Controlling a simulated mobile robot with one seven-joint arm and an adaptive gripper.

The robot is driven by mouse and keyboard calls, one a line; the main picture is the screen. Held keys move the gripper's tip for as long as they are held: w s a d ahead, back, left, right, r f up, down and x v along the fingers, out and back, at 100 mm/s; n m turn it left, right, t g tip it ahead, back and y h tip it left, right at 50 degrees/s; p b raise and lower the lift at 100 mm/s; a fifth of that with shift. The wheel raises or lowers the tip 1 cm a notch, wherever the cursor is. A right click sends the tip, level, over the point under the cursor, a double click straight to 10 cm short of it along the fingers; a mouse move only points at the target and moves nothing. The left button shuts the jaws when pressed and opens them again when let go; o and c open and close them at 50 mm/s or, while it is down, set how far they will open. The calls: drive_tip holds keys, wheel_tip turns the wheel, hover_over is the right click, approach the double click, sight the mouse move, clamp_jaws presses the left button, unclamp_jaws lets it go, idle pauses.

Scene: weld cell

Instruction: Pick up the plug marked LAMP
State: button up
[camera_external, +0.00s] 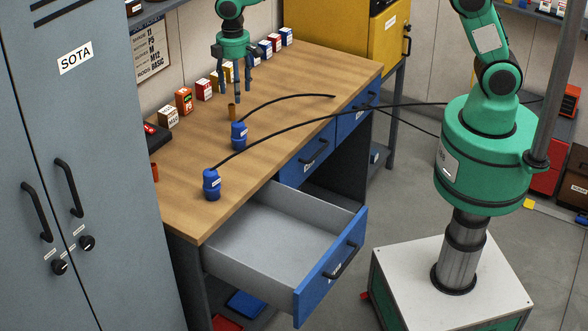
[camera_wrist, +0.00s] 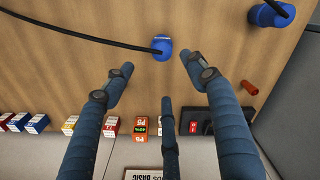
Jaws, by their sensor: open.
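Two blue plugs with black cables are on the wooden workbench (camera_external: 290,105). One plug (camera_external: 239,135) stands near the middle of the bench; in the wrist view it is at top centre (camera_wrist: 162,48). The other plug (camera_external: 212,184) is nearer the front edge, at top right in the wrist view (camera_wrist: 270,14). Both have small pale labels, too small to read, so I cannot tell which is LAMP. My gripper (camera_external: 238,92) has its three dark blue fingers spread, pointing down, empty. It is above the bench, behind the middle plug and apart from it; it also shows in the wrist view (camera_wrist: 158,75).
Several small boxes (camera_external: 184,100) line the back of the bench. An orange-red cylinder (camera_external: 155,172) is at the left. A drawer (camera_external: 318,265) hangs open in front. A grey locker (camera_external: 85,150) flanks the left.

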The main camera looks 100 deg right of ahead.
sight(237, 122)
drive_tip(key=shift+f, duration=0.2)
wheel_tip(237, 122, down, 8)
drive_tip(key=shift+f, duration=0.1)
idle(0.6)
drive_tip(key=shift+a+f, duration=0.1)
drive_tip(key=shift+f, duration=0.05)
drive_tip(key=shift+a+f, duration=0.15)
drive_tip(key=shift+f, duration=2.3)
drive_tip(key=shift+w, duration=0.1)
drive_tip(key=c, duration=1.4)
drive_tip(key=shift+r, duration=0.15)
drive_tip(key=shift+c, duration=0.2)
